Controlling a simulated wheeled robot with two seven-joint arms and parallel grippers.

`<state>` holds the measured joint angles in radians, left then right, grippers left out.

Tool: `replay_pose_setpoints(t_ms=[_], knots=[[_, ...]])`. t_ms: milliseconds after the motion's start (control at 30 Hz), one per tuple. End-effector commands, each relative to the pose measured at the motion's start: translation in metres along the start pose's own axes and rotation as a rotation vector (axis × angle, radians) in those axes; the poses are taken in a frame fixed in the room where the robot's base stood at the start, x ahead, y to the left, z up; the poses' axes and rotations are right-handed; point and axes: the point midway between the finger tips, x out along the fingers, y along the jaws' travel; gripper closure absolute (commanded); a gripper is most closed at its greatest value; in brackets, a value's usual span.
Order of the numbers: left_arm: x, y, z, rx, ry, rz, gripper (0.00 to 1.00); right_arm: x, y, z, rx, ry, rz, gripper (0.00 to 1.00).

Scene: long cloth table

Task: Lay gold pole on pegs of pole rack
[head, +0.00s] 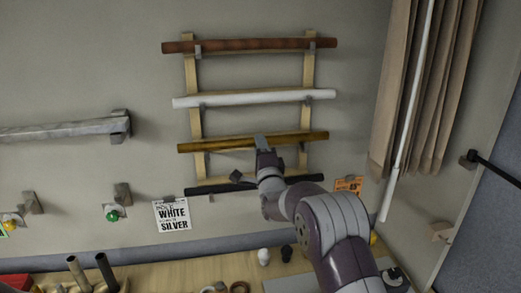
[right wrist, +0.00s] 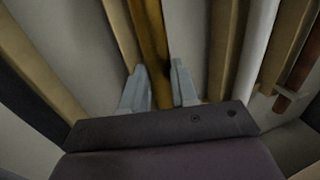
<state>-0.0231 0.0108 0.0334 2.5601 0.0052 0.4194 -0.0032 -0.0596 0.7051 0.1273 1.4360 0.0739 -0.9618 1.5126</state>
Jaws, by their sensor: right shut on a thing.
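The gold pole (head: 215,145) is held level in front of the pole rack (head: 308,68), across both wooden uprights, between the white pole above and the black pole below. My right gripper (head: 262,143) is shut on the gold pole near its middle. In the right wrist view the gold pole (right wrist: 150,35) runs between the two fingers (right wrist: 158,88). I cannot tell whether the pole touches the pegs at its level. My left gripper is not in view.
The rack also carries a brown pole (head: 250,44), a white pole (head: 255,97) and a black pole (head: 300,180). A sign (head: 172,215) hangs lower left. Beige curtains (head: 400,90) hang right. The wooden table (head: 200,273) below holds small items.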

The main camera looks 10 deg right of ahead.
Motion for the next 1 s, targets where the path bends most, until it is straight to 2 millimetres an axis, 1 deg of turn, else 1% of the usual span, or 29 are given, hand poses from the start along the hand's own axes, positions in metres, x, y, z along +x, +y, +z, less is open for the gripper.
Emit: replay_pose_setpoints(t_ms=[33, 100, 400, 433, 500, 767, 833, 933, 1000], knots=[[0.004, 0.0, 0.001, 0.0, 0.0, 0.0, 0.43, -0.001, 0.002, 0.0, 0.0, 0.0, -0.004, 1.0], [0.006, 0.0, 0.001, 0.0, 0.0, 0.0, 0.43, -0.001, 0.003, 0.0, 0.0, 0.0, -0.004, 1.0], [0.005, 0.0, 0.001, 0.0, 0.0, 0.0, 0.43, -0.001, 0.003, 0.0, 0.0, 0.0, -0.003, 1.0], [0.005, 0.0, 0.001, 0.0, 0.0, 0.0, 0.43, -0.001, 0.003, 0.0, 0.0, 0.0, -0.003, 0.62], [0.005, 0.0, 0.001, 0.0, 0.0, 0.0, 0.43, -0.001, 0.003, 0.0, 0.0, 0.0, -0.003, 0.42], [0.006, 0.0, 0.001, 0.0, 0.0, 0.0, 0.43, -0.002, 0.005, 0.0, 0.0, 0.0, 0.001, 0.42], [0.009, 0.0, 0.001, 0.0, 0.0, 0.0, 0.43, -0.004, 0.006, 0.0, 0.0, 0.0, 0.001, 0.42], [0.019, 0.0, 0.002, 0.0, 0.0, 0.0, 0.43, -0.017, 0.009, 0.0, 0.0, 0.0, 0.0, 0.42], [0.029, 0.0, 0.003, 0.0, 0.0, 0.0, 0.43, -0.032, 0.011, 0.0, 0.0, 0.0, 0.0, 0.42]])
